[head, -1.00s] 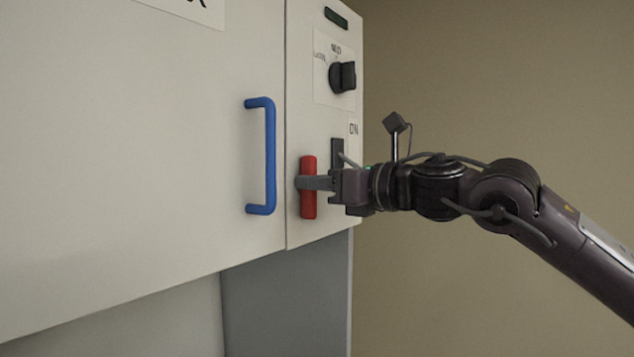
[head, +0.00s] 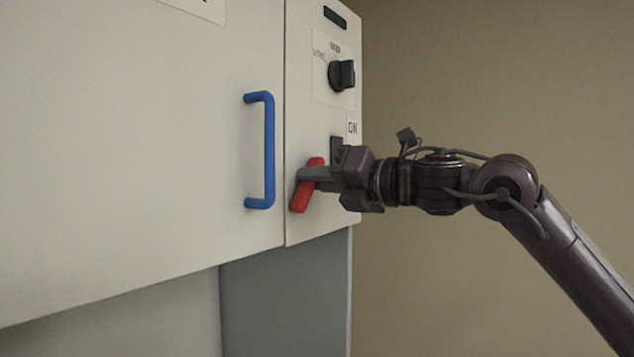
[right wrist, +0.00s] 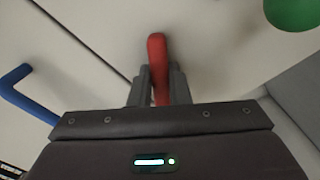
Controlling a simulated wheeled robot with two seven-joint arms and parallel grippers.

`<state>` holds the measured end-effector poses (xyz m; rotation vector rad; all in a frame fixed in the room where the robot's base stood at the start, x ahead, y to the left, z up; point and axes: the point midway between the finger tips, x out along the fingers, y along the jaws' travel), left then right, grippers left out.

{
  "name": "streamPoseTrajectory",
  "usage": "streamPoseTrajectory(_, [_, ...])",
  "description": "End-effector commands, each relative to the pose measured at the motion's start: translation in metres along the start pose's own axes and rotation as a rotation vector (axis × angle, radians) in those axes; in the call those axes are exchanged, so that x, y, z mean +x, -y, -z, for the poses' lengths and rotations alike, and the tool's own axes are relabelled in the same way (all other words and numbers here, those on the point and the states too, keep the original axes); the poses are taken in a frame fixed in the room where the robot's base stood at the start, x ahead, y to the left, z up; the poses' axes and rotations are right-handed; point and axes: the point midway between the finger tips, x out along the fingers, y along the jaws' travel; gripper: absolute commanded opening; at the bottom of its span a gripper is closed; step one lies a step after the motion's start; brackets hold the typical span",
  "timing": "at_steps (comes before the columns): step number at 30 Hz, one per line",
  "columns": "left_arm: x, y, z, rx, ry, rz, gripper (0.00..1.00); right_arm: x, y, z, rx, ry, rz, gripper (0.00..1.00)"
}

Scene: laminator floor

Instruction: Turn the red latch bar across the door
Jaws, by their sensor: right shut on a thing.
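The red latch bar (head: 303,195) is on the cream panel just right of the door (head: 150,150). It is tilted, its top leaning right and its lower end to the left, and it does not reach across the door seam. My right gripper (head: 309,174) is shut on the bar near its upper part and hides some of it. In the right wrist view the red bar (right wrist: 157,58) stands between the two fingers (right wrist: 158,88). The blue door handle (head: 269,150) is upright, left of the seam. My left gripper is not in view.
Above the latch are a black knob (head: 342,75) and a dark switch (head: 337,147) by an ON label. A green round thing (right wrist: 292,12) shows at the top right of the right wrist view.

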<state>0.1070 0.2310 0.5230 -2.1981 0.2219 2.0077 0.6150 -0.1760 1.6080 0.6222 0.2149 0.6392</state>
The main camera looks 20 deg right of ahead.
Motion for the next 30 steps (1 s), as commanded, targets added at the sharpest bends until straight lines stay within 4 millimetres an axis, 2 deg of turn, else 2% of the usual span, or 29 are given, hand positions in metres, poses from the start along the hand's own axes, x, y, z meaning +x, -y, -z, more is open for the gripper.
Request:
streamPoseTrajectory(18, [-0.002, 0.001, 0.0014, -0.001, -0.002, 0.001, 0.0, 0.0003, 0.006, 0.0016, 0.58, 0.0, 0.001, 0.0])
streamPoseTrajectory(30, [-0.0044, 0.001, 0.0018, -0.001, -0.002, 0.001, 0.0, 0.0001, 0.0083, 0.0033, 0.849, 0.001, 0.001, 0.0])
